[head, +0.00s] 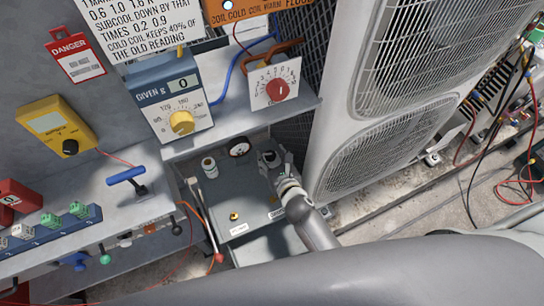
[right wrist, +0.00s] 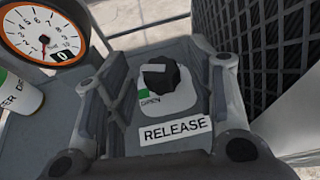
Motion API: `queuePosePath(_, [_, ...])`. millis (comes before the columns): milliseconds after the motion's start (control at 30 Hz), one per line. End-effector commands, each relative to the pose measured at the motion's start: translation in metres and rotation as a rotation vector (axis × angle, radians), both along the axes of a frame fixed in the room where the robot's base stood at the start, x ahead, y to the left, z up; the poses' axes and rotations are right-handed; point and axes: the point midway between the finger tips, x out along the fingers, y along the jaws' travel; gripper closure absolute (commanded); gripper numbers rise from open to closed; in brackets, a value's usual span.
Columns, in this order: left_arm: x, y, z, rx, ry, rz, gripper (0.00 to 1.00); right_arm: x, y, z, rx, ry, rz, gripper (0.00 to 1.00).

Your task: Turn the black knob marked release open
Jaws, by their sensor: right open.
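The black knob (right wrist: 161,76) sits on a pale plate with a green mark and the word OPEN, above a white RELEASE label (right wrist: 175,131) in the right wrist view. My right gripper (head: 273,160) is over the right part of a grey panel (head: 225,185) in the head view. In the right wrist view its two fingers stand apart, one on each side of the knob, with visible gaps. I cannot tell how deep the fingertips reach. In the head view the gripper largely covers the knob. My left gripper is not in view.
A round gauge (right wrist: 43,33) and a white-green cylinder (right wrist: 18,93) stand left of the gripper. A large condenser (head: 385,110) rises close on the right. A shelf with a red dial (head: 277,90) and a yellow dial (head: 181,122) lies behind the panel.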

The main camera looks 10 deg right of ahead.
Motion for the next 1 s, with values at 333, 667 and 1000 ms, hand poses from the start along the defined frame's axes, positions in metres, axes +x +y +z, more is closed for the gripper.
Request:
queuePosePath(333, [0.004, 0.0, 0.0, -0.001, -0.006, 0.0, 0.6, 0.003, 0.0, -0.001, 0.001, 0.0, 0.0, 0.51])
queuePosePath(667, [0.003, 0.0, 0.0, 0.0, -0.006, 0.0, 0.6, 0.003, 0.0, -0.001, 0.0, 0.0, 0.0, 0.93])
queuePosePath(1000, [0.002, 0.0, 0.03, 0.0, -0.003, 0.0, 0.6, 0.004, -0.001, 0.006, -0.005, -0.001, 0.109, 0.95])
